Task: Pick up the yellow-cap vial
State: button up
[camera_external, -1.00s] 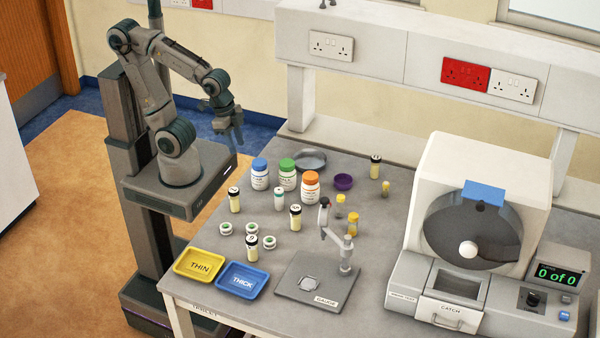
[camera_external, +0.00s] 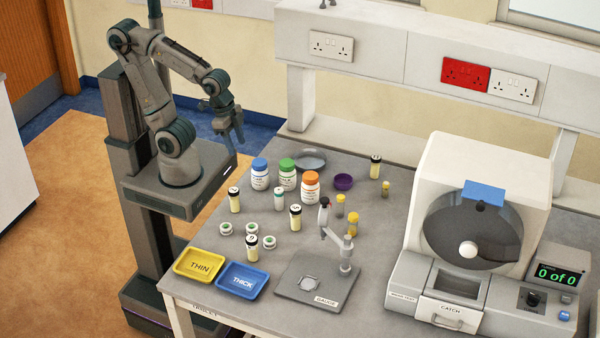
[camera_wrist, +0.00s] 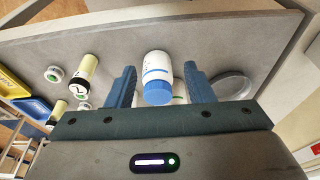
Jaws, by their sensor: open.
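I cannot tell for sure which is the named vial. My gripper (camera_external: 232,136) is open and empty, left of the table's back-left edge and well away from all three. In the wrist view its open fingers (camera_wrist: 161,82) appear on either side of a white bottle with a blue cap (camera_wrist: 157,72); no yellow cap shows there.
Blue-, green- (camera_external: 288,174) and orange-capped (camera_external: 310,187) bottles stand between my gripper and the yellow caps.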

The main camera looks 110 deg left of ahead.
jog(key=w+r+m, duration=0.1)
jog(key=w, duration=0.1)
jog(key=w+r+m+p, duration=0.1)
jog(key=w+r, duration=0.1)
jog(key=w, duration=0.1)
jog(key=w+r+m, duration=0.1)
jog(key=w, duration=0.2)
jog(key=shift+w+d+r+g, duration=0.25)
jog(key=shift+d+r+g, duration=0.1)
jog(key=shift+r+g, duration=0.05)
jog(key=w+d+r+m+p, duration=0.1)
jog(key=w+r+m+p, duration=0.15)
jog(key=w, duration=0.65)
jog(key=m+g+p, duration=0.2)
jog(key=m, duration=0.6)
send_near(341, 196)
jog(key=shift+w+f+m, duration=0.15)
jog(key=shift+f+m, duration=0.1)
notch_tip(341, 196, down, 8)
jog(key=shift+f+p, duration=0.1)
jog(key=shift+p, duration=0.25)
jog(key=shift+f+p, duration=0.85)
jog(key=shift+f, duration=1.75)
